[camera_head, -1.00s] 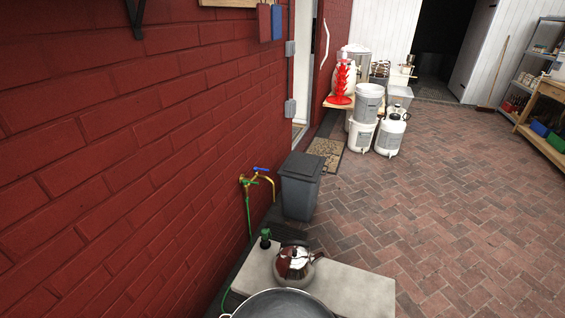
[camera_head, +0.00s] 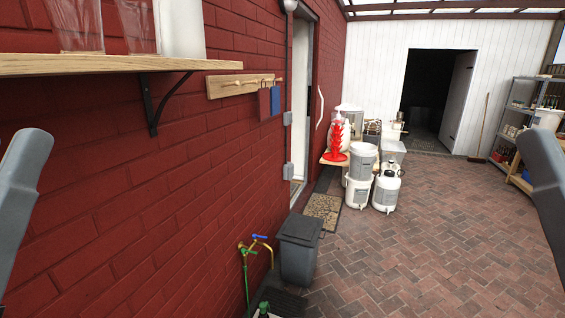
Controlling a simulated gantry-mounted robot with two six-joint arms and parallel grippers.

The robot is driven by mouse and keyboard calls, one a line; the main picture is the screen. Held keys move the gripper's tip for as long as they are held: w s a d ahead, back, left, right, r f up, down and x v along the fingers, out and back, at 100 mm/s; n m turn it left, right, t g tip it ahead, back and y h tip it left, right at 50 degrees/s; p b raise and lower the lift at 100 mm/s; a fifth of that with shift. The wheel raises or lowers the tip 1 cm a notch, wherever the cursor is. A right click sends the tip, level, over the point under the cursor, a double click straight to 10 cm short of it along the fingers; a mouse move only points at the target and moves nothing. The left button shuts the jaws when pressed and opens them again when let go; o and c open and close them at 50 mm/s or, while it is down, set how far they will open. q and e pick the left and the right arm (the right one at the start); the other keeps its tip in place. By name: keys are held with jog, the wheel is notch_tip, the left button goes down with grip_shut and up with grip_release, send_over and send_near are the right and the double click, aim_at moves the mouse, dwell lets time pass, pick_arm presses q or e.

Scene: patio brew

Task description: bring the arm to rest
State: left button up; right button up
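Two grey links of my own arms show at the left and right edges of the head view, both raised. Neither gripper is in the picture, so what they hold or touch is hidden. No arm part in view touches the wall, the shelf or the floor things.
A red brick wall (camera_head: 130,220) fills the left, with a wooden shelf (camera_head: 100,64) and a peg rail (camera_head: 243,84). A grey bin (camera_head: 298,250) stands near the brass tap (camera_head: 256,244). White buckets (camera_head: 362,164) and a keg (camera_head: 386,191) stand further back. The brick-paved floor (camera_head: 420,250) is clear.

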notch_tip(320, 180, up, 33)
jog(key=p, duration=3)
jog(key=shift+a+y, duration=0.15)
jog(key=shift+y, duration=0.15)
